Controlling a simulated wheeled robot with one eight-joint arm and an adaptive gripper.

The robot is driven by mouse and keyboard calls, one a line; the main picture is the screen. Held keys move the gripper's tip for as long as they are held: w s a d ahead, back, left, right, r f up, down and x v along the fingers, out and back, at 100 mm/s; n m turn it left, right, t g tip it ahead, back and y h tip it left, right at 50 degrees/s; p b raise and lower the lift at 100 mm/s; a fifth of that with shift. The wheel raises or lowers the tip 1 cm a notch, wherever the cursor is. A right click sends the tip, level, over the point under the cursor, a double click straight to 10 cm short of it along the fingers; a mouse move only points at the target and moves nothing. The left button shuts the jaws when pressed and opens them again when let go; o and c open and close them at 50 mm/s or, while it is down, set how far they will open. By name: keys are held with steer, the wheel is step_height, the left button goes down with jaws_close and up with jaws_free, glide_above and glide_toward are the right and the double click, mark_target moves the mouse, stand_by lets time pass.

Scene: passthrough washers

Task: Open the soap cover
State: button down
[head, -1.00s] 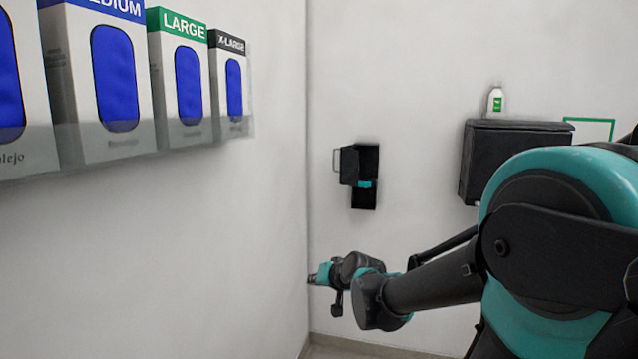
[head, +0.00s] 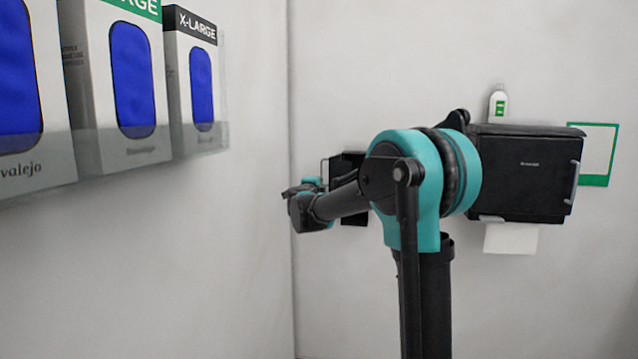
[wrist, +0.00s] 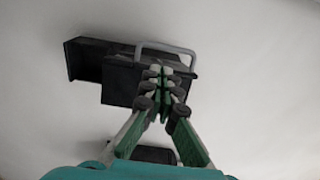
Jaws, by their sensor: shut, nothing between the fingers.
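The black soap dispenser (head: 350,160) is on the back wall, left of the paper dispenser and largely hidden behind my arm. In the wrist view it shows as a dark back plate (wrist: 88,60) with a boxy cover (wrist: 122,84) in front and a grey loop handle (wrist: 170,48) at one edge. My gripper (wrist: 160,70) is shut and empty. Its fingertips overlap the cover near the handle in the wrist view; I cannot tell whether they touch. In the head view my gripper (head: 300,188) is at the dispenser's left side, small and partly unclear.
Glove boxes (head: 190,80) in a clear rack hang on the left wall. A black paper dispenser (head: 525,172) with a white bottle (head: 497,102) above it is on the back wall at right. A green-framed sign (head: 598,152) hangs beside it. The wall below the rack is clear.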

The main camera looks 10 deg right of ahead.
steer(key=x, duration=0.7)
steer(key=shift+w, duration=0.15)
steer(key=shift+w+a, duration=1.05)
steer(key=shift+s, duration=0.15)
